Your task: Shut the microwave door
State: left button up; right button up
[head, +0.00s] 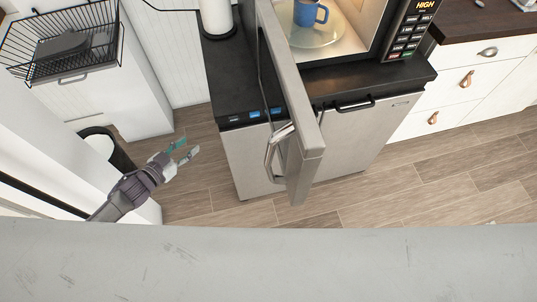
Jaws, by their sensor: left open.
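The microwave (365,30) stands on a dark counter at the top of the head view, with a lit cavity. Its grey door (301,105) is swung wide open and sticks out toward me, past the counter's front edge. The door's handle (272,150) shows on the door's left side. A blue mug (308,13) stands on the glass turntable (318,32) inside. My left gripper (191,149) is open and empty, left of the door and apart from it, with its fingers pointing right. My right gripper is not in view.
Below the counter is a steel appliance (365,135) with a dark handle. A wire dish rack (60,42) is at the upper left, and a dark bin (118,155) is near my left arm. Wooden floor (430,185) is clear at right.

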pick_arm(q)
jog(key=d+r+m+g+h, duration=0.1)
jog(key=d+r+m+h, duration=0.3)
jog(key=r, duration=0.6)
jog(key=m+g+h, duration=0.6)
jog(key=g, duration=0.5)
send_near(269, 159)
jog(key=d+p, duration=0.1)
jog(key=d, duration=0.2)
jog(key=d+f+p, duration=0.1)
jog(key=d, duration=0.2)
jog(key=w+d+p, duration=0.1)
jog(key=d, duration=0.2)
jog(key=shift+f, duration=0.35)
jog(key=shift+d+f, duration=0.1)
jog(key=shift+d, duration=0.45)
grip_shut()
